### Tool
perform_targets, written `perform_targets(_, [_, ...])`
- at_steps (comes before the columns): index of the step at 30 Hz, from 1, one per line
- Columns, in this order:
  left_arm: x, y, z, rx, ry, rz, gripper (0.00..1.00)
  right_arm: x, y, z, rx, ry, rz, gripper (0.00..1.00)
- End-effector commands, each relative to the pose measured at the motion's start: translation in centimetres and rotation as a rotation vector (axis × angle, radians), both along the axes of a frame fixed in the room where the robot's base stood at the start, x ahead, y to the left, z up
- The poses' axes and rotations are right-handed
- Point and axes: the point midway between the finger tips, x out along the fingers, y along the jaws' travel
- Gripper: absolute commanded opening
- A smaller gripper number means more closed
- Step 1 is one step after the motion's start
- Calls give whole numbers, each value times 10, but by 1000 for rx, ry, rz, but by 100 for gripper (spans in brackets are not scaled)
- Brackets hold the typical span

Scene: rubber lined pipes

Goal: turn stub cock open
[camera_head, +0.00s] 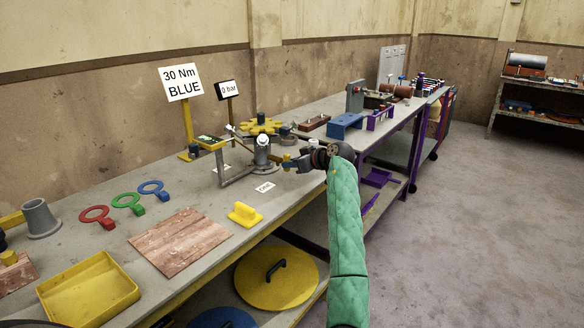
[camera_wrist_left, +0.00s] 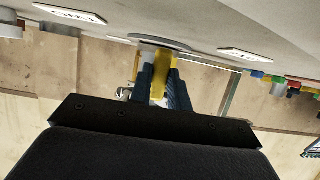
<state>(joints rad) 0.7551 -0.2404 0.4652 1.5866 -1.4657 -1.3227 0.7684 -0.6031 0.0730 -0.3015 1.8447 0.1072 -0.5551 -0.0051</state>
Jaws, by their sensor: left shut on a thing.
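The grey pipe stub (camera_head: 262,157) stands upright on the bench. A small yellow handle, which I take to be the stub cock's, sits at its right side. My left gripper (camera_head: 288,162) reaches it from the right, at the end of the green-sleeved arm. In the left wrist view, the fingers (camera_wrist_left: 159,82) are shut on the yellow handle (camera_wrist_left: 161,72), one on each side. The fingers and wrist hide much of the cock, so its exact turn angle cannot be told. My right gripper is not in view.
A sign reading "30 Nm BLUE" (camera_head: 181,82) and a "0 bar" sign (camera_head: 229,90) stand behind the stub. Red (camera_head: 97,216), green (camera_head: 127,203) and blue (camera_head: 152,189) ring tools lie left. A yellow block (camera_head: 244,214) and a small label (camera_head: 265,187) lie in front.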

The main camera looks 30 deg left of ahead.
Motion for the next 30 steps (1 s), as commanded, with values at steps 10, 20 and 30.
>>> perform_targets(10, [0, 0, 0, -3, -22, -1, 0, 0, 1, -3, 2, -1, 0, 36])
perform_targets(20, [0, 0, 0, -2, -22, -1, 40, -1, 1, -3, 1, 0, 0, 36])
perform_targets(30, [0, -1, 0, -2, -21, -1, 40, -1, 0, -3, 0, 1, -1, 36])
